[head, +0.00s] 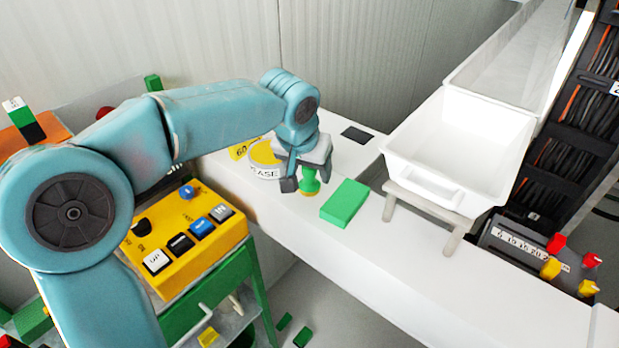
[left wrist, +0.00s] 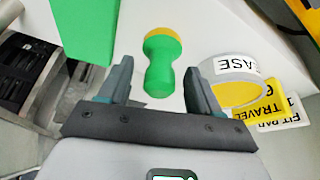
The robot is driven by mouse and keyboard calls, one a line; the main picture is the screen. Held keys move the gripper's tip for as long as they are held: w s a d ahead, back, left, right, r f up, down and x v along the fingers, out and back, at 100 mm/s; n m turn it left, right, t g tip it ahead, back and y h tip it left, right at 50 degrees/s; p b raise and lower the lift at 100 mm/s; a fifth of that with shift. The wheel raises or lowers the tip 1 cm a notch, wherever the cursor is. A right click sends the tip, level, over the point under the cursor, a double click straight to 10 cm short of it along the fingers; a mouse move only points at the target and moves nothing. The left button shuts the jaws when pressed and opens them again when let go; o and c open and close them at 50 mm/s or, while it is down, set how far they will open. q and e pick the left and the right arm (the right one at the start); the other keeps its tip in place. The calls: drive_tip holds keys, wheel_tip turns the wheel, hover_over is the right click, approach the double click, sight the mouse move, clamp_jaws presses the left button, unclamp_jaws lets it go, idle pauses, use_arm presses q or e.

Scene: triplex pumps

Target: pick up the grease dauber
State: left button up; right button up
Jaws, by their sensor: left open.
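The grease dauber (head: 310,184) is a green, waisted piece with a yellow end. It is on the white bench beside the grease tin. In the left wrist view the dauber (left wrist: 159,68) lies in line with the gap between my fingers, its green end nearer me. My left gripper (head: 301,181) is open, just over the dauber in the head view. In the left wrist view both fingers (left wrist: 157,80) are apart with the dauber's near end between them in the picture; I cannot tell whether they touch it. My right gripper is not in view.
The grease tin (head: 264,171) with yellow grease stands close left of the dauber. A green block (head: 344,203) lies to its right. A white tub (head: 455,150) on a stand is further right. A yellow button box (head: 180,250) is below left.

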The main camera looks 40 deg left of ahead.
use_arm(q)
drive_tip(key=shift+w+f, duration=0.15)
drive_tip(key=shift+f, duration=0.25)
drive_tip(key=shift+c, duration=0.3)
clamp_jaws()
drive_tip(key=shift+r, duration=0.1)
wheel_tip(320, 180, up, 20)
drive_tip(key=p, duration=0.4)
